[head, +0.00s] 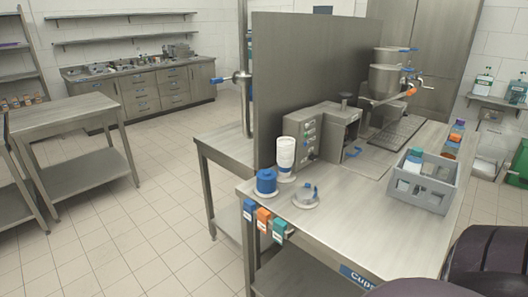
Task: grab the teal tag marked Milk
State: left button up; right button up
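A teal tag (279,229) hangs at the left front edge of the steel worktable (335,235). It is the rightmost of three tags in a row. An orange tag (263,219) is in the middle and a blue tag (249,208) is at the left. Each has a white label whose print is too small to read, so I cannot confirm which says Milk. Neither of my grippers is in view. Dark rounded parts at the bottom right look like my own arm.
Behind the tags stand a blue container (266,182), a white cup stack (286,153) and a round holder (306,197). A filling machine (325,132) stands further back by a tall steel panel (305,75). A grey crate (424,189) holds bottles at right. Floor left of the table is clear.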

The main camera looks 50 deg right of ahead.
aim_at(279, 227)
jog(key=i+j+z, duration=0.1)
jog(key=i+z, duration=0.4)
jog(key=i+j+z, duration=0.15)
jog(key=z, duration=0.35)
jog(key=i+j+z, duration=0.7)
jog(key=j+z, duration=0.3)
jog(key=i+j+z, duration=0.15)
jog(key=j+z, duration=0.75)
jog(key=j, duration=0.35)
jog(key=j+z, duration=0.25)
jog(key=j, duration=0.65)
jog(key=k, duration=0.05)
